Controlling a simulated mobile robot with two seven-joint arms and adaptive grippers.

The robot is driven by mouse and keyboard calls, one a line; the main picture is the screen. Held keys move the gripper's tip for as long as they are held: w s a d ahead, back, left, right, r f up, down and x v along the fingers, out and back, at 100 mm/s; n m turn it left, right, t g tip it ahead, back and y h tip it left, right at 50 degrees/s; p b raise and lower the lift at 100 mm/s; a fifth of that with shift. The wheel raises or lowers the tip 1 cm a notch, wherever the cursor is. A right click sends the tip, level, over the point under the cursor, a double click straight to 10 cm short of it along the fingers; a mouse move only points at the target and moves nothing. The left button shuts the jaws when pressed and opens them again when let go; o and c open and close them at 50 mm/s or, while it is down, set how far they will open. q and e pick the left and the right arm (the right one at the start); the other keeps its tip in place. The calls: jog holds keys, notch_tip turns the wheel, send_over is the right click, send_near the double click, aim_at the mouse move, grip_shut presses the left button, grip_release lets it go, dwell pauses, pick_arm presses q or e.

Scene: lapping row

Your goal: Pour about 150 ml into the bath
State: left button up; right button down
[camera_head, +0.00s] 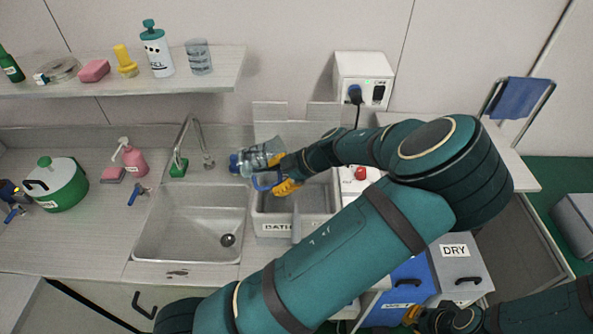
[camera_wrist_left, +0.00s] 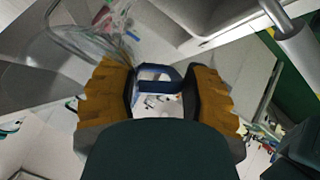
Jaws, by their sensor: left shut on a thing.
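A clear jug (camera_head: 259,156) with a blue handle lies tipped almost level at the back left of the bath. My left gripper (camera_head: 284,186), with yellow fingers, is shut on the jug's handle. In the left wrist view the blue handle (camera_wrist_left: 157,72) sits between my fingers, with the clear body (camera_wrist_left: 93,40) beyond. The bath (camera_head: 318,226) is a grey tub with a "BATH" label on its front; my arm and the jug hide part of it. I cannot tell the liquid level in either.
A metal sink (camera_head: 190,225) with a tap (camera_head: 186,135) is left of the bath. A green pot (camera_head: 57,184) and pink pump bottle (camera_head: 133,158) stand further left. A white box (camera_head: 361,75) is on the wall behind. A "DRY" bin (camera_head: 462,265) is at the right.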

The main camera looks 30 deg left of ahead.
pick_arm(q)
jog(key=shift+r+g+y, duration=0.15)
jog(key=shift+g+y, duration=0.15)
jog(key=shift+y, duration=0.2)
dwell(0.4)
jog(key=shift+w+d+r+y, duration=0.1)
jog(key=shift+w+d+y, duration=0.1)
jog(key=shift+d+y, duration=0.15)
dwell(0.3)
jog(key=shift+s+a+g, duration=0.1)
jog(key=shift+a+g, duration=0.15)
jog(key=shift+g, duration=0.05)
jog(key=shift+d+r+y+b, duration=0.15)
jog(key=shift+r+y+b, duration=0.05)
jog(key=shift+y+b, duration=0.55)
dwell(0.7)
jog(key=shift+h+p, duration=0.5)
jog(key=shift+p, duration=0.05)
jog(key=h, duration=0.1)
jog(key=a+f+t+h, duration=0.1)
jog(key=shift+s+a+f+h, duration=0.1)
jog(key=shift+s+a+h, duration=0.05)
jog(key=shift+s+h, duration=0.2)
jog(key=shift+w, duration=0.1)
